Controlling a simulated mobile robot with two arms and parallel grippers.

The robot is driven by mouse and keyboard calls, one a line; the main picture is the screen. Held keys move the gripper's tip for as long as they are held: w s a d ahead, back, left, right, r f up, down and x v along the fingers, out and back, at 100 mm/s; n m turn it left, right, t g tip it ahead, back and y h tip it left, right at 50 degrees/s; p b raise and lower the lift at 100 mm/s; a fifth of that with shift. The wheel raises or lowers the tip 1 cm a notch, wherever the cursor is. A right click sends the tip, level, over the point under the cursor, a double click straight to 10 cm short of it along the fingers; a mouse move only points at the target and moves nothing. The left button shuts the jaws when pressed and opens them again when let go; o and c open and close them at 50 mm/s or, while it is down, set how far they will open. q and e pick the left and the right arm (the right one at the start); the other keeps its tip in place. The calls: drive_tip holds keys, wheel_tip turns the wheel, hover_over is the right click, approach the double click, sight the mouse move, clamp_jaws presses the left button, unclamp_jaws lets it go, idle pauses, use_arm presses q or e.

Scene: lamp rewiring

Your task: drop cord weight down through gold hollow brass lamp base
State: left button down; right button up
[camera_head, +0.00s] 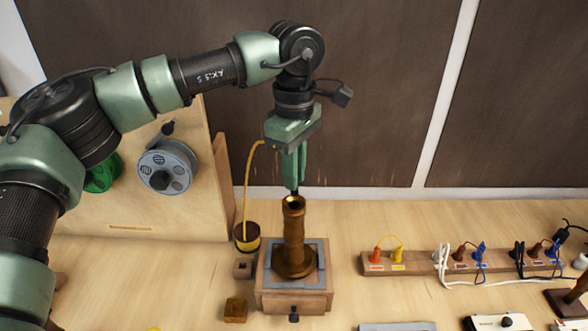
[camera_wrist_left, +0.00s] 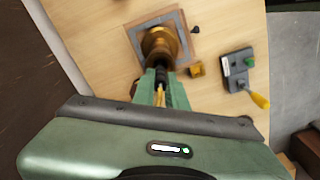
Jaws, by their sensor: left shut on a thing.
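The gold hollow brass lamp base (camera_head: 294,235) stands upright with its dark open mouth at the top. My left gripper (camera_head: 292,180) points down just above that mouth, its green fingers shut. A small dark piece, seemingly the cord weight (camera_head: 294,191), hangs at the fingertips, close over the opening; whether its tip is inside I cannot tell. In the left wrist view, the fingers (camera_wrist_left: 160,82) close around the yellow cord (camera_wrist_left: 160,96), with the dark weight (camera_wrist_left: 161,72) in front of the brass base (camera_wrist_left: 160,45). My right gripper is not in view.
The base stands in a wooden fixture (camera_head: 293,301). A cord spool (camera_head: 247,236) stands to its left, with yellow cord rising to my gripper. A small brass block (camera_head: 235,310) is in front left. A strip with plugs (camera_head: 450,262) lies right; a pegboard with reels stands left.

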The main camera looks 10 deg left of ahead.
sight(294, 194)
use_arm(q)
drive_tip(key=shift+f+b, duration=1.2)
drive_tip(key=shift+f, duration=0.75)
drive_tip(key=c, duration=1.3)
unclamp_jaws()
drive_tip(key=shift+c, duration=0.2)
drive_tip(key=shift+r, duration=0.15)
wheel_tip(294, 194, up, 6)
drive_tip(key=shift+r+b, duration=0.2)
drive_tip(key=shift+b, duration=0.75)
drive_tip(key=shift+r, duration=0.5)
